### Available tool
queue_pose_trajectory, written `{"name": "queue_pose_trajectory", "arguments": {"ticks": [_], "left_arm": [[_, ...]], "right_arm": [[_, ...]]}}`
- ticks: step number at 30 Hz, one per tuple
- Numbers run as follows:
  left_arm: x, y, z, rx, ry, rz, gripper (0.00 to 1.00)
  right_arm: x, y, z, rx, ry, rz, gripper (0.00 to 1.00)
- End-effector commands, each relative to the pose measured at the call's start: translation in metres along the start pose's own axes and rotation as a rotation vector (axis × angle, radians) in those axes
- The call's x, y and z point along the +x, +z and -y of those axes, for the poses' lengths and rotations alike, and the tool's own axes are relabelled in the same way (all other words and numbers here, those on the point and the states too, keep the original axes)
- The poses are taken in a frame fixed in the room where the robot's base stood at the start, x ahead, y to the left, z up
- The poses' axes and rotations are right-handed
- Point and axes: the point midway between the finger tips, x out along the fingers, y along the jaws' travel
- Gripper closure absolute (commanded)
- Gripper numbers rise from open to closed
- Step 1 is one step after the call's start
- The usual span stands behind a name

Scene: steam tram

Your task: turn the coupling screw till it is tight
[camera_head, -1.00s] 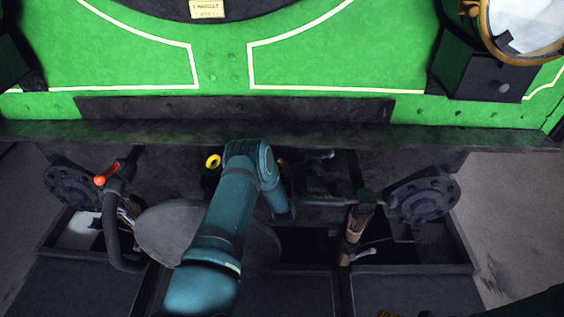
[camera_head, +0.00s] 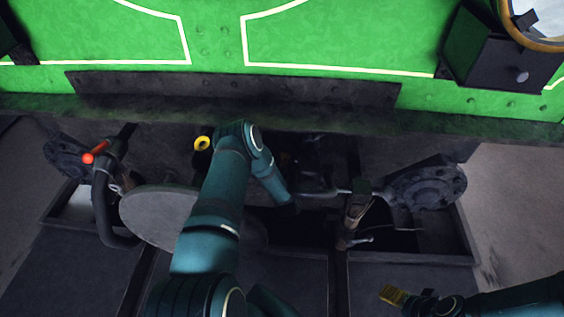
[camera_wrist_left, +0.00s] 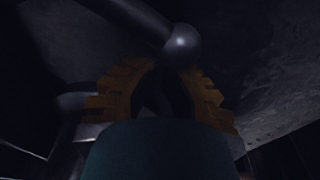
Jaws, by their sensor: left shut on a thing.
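In the left wrist view, my left gripper (camera_wrist_left: 168,72) has its ribbed orange fingers curved in and shut on a dark bar with a round knob, the coupling screw's handle (camera_wrist_left: 182,42). The exact contact is too dark to see. In the head view, my left arm reaches in under the green tram's buffer beam, and its gripper is hidden. A thin metal rod (camera_head: 325,192) shows just right of the arm's end; I cannot tell whether it belongs to the screw. My right gripper (camera_head: 393,295) shows yellow fingertips at the bottom right, away from the coupling; its opening is unclear.
A dark buffer beam (camera_head: 330,92) runs above the work area. A round grey disc (camera_head: 155,212) lies left of my arm. A hose with a red-handled tap (camera_head: 95,153) hangs further left. A round flange (camera_head: 430,187) and a brown-wrapped hose end (camera_head: 355,212) are at the right.

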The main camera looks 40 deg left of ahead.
Motion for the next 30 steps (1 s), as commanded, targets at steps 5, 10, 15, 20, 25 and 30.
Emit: {"name": "queue_pose_trajectory", "arguments": {"ticks": [5,10,15,20,25,30], "left_arm": [[0.006,0.006,0.002,0.0,-0.001,0.001,1.0],[0.008,0.007,0.003,0.002,-0.001,0.001,1.0],[0.008,0.007,0.003,0.002,0.0,0.0,1.0],[0.008,0.006,0.003,0.003,0.0,0.0,1.0],[-0.003,0.007,0.003,0.003,-0.002,0.0,1.0],[-0.032,0.007,0.004,0.003,-0.005,0.002,1.0]], "right_arm": [[0.002,-0.001,-0.001,0.0,0.0,-0.002,0.22],[0.002,-0.001,-0.001,-0.001,0.0,-0.002,0.22],[0.002,-0.001,0.0,-0.001,0.0,-0.002,0.22],[0.002,-0.001,0.0,-0.001,0.0,-0.002,0.22],[0.002,-0.001,0.0,-0.001,0.0,-0.002,0.22],[0.002,-0.001,0.0,-0.001,0.0,-0.002,0.22]]}}
